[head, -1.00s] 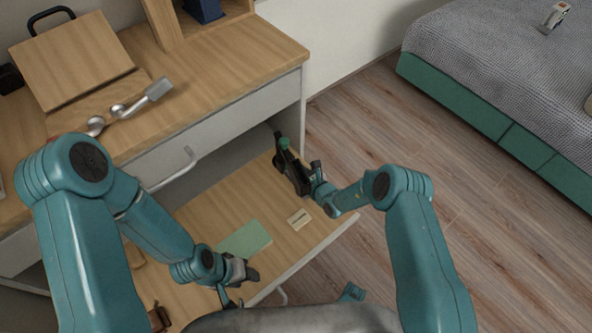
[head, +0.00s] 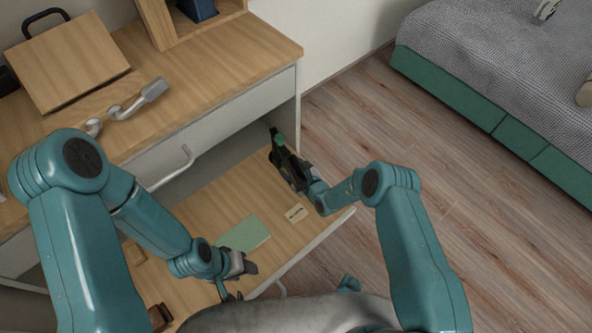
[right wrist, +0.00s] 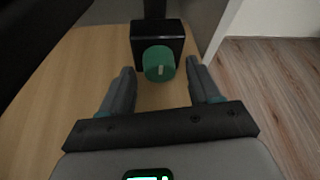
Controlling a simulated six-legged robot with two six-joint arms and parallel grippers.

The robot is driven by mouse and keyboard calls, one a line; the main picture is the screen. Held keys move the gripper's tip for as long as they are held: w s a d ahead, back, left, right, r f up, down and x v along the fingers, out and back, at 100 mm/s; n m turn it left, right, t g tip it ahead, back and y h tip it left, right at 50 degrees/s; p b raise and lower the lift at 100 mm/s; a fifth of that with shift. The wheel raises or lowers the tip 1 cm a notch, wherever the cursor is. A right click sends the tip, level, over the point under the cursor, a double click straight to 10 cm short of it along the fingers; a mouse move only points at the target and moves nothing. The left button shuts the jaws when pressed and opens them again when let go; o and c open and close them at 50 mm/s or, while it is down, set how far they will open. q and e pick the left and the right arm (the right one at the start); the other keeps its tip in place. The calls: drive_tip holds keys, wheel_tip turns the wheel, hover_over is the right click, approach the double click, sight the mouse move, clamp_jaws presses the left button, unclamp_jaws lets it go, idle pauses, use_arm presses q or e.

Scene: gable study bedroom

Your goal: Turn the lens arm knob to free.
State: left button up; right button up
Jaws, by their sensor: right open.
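The lens arm knob is a green round knob (right wrist: 159,64) with a pale line mark, roughly upright in the right wrist view. It sits on a black block (right wrist: 172,28) with a dark post behind it. In the head view the knob (head: 278,139) is small and partly hidden, at the back of the pulled-out wooden surface. My right gripper (right wrist: 163,88) is open, with its two fingers either side of and just short of the knob. No contact shows. It also appears in the head view (head: 295,165). My left gripper (head: 240,275) is low over the surface's front; its jaw gap is unclear.
A green pad (head: 244,233) and a small pale card (head: 296,213) lie on the pulled-out surface (head: 215,205). Above it is the desk (head: 210,70) with a white front and handle. Spoon-like metal objects (head: 136,102) lie on the desk. Open floor is to the right.

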drive_tip(key=p+v, duration=0.5)
drive_tip(key=v, duration=1)
drive_tip(key=shift+s+d+r, duration=0.1)
drive_tip(key=shift+s+d, duration=0.05)
drive_tip(key=shift+d, duration=0.05)
drive_tip(key=shift+s+d+r, duration=0.1)
drive_tip(key=shift+s+d, duration=0.05)
drive_tip(key=shift+s, duration=0.2)
